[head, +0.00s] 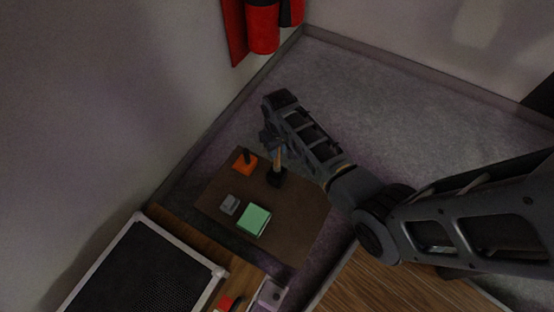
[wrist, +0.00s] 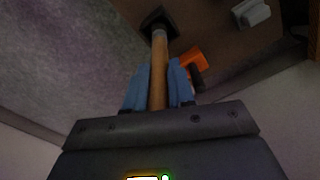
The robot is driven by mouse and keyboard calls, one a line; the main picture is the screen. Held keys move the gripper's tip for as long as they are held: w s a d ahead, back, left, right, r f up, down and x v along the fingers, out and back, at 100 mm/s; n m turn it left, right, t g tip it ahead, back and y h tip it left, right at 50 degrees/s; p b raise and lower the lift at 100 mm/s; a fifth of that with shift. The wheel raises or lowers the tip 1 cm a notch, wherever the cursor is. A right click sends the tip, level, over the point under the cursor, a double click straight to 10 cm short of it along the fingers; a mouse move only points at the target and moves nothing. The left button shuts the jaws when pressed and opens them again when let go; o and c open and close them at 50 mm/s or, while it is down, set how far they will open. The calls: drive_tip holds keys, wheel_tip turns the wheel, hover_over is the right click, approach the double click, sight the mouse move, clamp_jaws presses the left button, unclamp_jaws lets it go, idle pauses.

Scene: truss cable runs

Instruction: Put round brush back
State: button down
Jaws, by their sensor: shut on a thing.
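My gripper (head: 279,146) is shut on the wooden handle of the round brush (head: 280,158). In the wrist view the blue fingers of my gripper (wrist: 159,72) close on both sides of the tan handle of the brush (wrist: 159,66), which has a grey band near its far end. That end meets a black square piece (head: 276,178) at the brown board (head: 300,215); the black piece also shows in the wrist view (wrist: 152,20). I cannot tell whether the brush end sits inside it or only in front of it. The bristles are hidden.
An orange block with a dark upright part (head: 247,165) stands close left of the brush. A grey block (head: 229,204) and a green block (head: 254,220) lie on the board's near side. A wall rises at the left, with a red cylinder (head: 262,30) on it.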

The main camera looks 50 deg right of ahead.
drive_tip(key=shift+f+b, duration=0.8)
drive_tip(key=shift+f, duration=1.25)
drive_tip(key=shift+f, duration=0.2)
drive_tip(key=c, duration=1)
unclamp_jaws()
drive_tip(key=shift+o, duration=0.2)
drive_tip(key=r+p, duration=0.1)
drive_tip(key=r, duration=0.3)
drive_tip(key=r+p, duration=0.2)
drive_tip(key=r, duration=0.2)
drive_tip(key=r+p, duration=0.1)
drive_tip(key=r, duration=0.3)
drive_tip(key=shift+s+a+r+p, duration=0.1)
drive_tip(key=shift+s+r+p, duration=0.15)
drive_tip(key=shift+p, duration=0.1)
drive_tip(key=shift+f, duration=0.1)
